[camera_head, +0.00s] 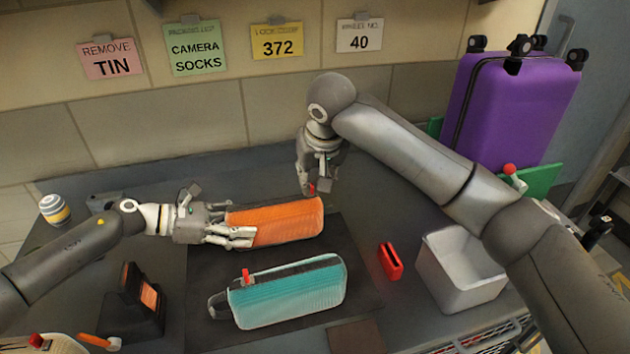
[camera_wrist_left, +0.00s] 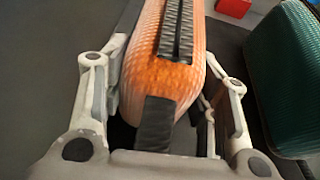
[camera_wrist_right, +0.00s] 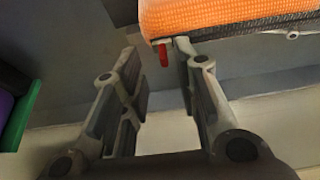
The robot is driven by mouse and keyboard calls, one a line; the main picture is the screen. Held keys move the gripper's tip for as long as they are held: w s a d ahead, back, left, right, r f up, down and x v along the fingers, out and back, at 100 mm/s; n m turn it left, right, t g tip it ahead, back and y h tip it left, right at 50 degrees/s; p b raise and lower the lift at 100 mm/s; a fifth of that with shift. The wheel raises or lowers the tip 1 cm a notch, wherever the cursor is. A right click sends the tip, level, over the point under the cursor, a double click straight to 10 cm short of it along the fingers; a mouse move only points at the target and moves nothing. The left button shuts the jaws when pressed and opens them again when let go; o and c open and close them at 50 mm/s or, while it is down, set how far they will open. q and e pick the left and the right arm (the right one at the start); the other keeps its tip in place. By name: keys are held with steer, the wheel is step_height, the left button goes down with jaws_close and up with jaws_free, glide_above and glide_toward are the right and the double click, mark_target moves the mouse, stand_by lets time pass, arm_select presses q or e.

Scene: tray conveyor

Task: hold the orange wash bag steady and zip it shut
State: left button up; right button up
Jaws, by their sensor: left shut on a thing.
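The orange wash bag (camera_head: 285,222) lies on the dark mat (camera_head: 205,275). My left gripper (camera_head: 240,225) is shut on its left end, with a finger on either side in the left wrist view (camera_wrist_left: 160,75). The black zip (camera_wrist_left: 178,25) runs along its top. The red zip pull (camera_wrist_right: 163,55) hangs at the bag's edge in the right wrist view, near the far right end in the head view (camera_head: 311,188). My right gripper (camera_head: 312,186) points down there. Its fingers (camera_wrist_right: 156,48) are apart, with the pull between their tips, closer to one finger.
A teal bag (camera_head: 290,295) with a red pull lies in front of the orange one. A red object (camera_head: 390,261) and a white bin (camera_head: 460,275) stand to the right. A purple suitcase (camera_head: 510,105) is behind my right arm. A black stand (camera_head: 135,305) is at front left.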

arm_select(q)
steer(key=shift+f, duration=0.1)
arm_select(e)
steer(key=v, duration=1)
arm_select(q)
steer(key=o, duration=1.4)
arm_select(e)
steer(key=shift+f, duration=0.1)
